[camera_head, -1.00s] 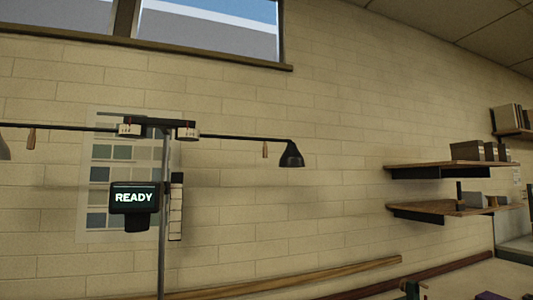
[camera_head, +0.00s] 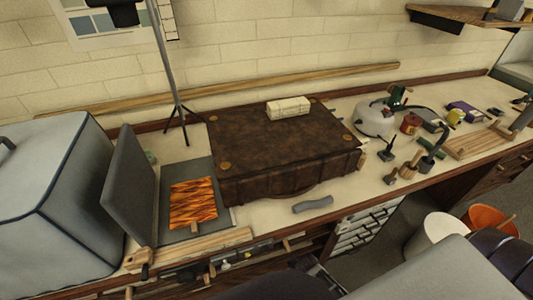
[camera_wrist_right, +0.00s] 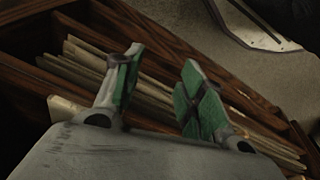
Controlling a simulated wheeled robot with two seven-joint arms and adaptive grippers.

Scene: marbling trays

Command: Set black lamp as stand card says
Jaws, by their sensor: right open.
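The black lamp is out of view at this moment. My left gripper is not in view.
A brown leather case (camera_head: 270,155) with a cream block (camera_head: 288,107) on top fills the middle bench. An open dark box holding an orange patterned piece (camera_head: 193,203) and a large grey case (camera_head: 60,195) are left. Small tools crowd the right. Thin boards (camera_wrist_right: 80,65) lie behind the right gripper.

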